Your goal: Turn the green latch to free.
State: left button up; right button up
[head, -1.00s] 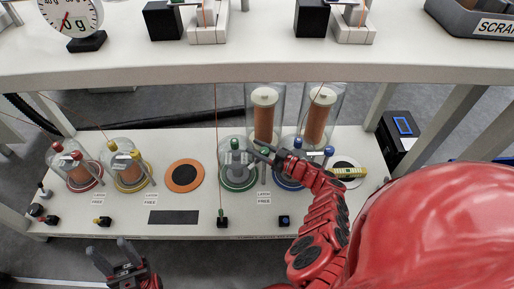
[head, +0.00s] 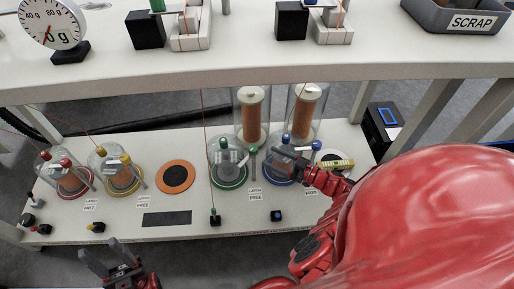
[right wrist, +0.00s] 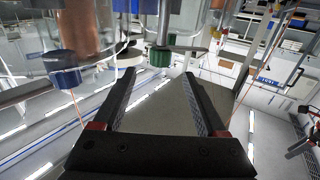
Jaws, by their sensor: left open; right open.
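The green latch (head: 253,150) is an upright post with a green knob. It stands at the right side of the clear dome (head: 228,168) on a green ring, above a "LATCH FREE" label (head: 255,194). My right gripper (head: 274,156) is open and empty, just right of the latch, its fingers pointing left towards it. In the right wrist view the green knob (right wrist: 160,57) shows beyond and between the open fingertips, apart from them. My left gripper (head: 98,250) is open and empty, low at the left, in front of the shelf.
The blue-ringed dome's latch knob (head: 316,145) is close beside my right gripper; a blue knob (right wrist: 62,67) shows in the wrist view. Copper coils in glass cylinders (head: 252,112) stand behind. Red (head: 65,178) and yellow (head: 118,172) domes stand at the left. The upper shelf (head: 220,72) overhangs.

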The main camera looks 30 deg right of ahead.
jog(key=v, duration=0.6)
jog(key=shift+f+b, duration=0.1)
jog(key=shift+b, duration=0.2)
